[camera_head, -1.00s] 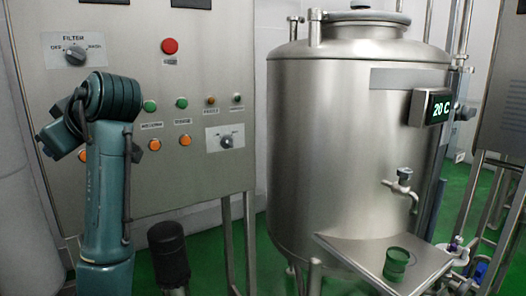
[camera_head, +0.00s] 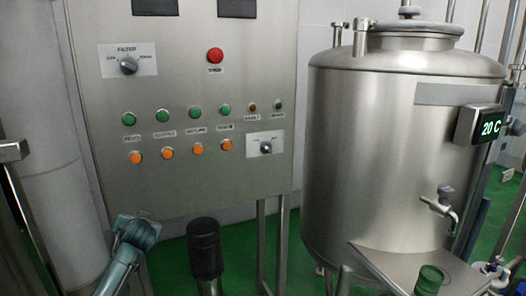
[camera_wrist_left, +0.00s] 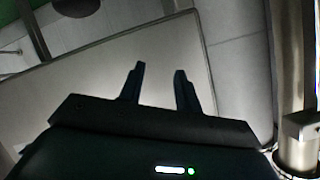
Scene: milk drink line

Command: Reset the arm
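My left arm (camera_head: 135,245) is low at the bottom left of the head view, in front of the control panel. Its fingertips cannot be made out there. In the left wrist view my left gripper (camera_wrist_left: 159,70) shows two dark fingers standing apart with nothing between them. A plain pale surface lies beyond them. My right gripper is in neither view.
The control panel (camera_head: 190,90) carries green and orange buttons and a red button (camera_head: 215,55). A steel tank (camera_head: 390,150) with a tap (camera_head: 440,203) stands at right. A green cup (camera_head: 429,279) sits on the steel shelf (camera_head: 385,262). A black-topped post (camera_head: 205,248) stands below the panel.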

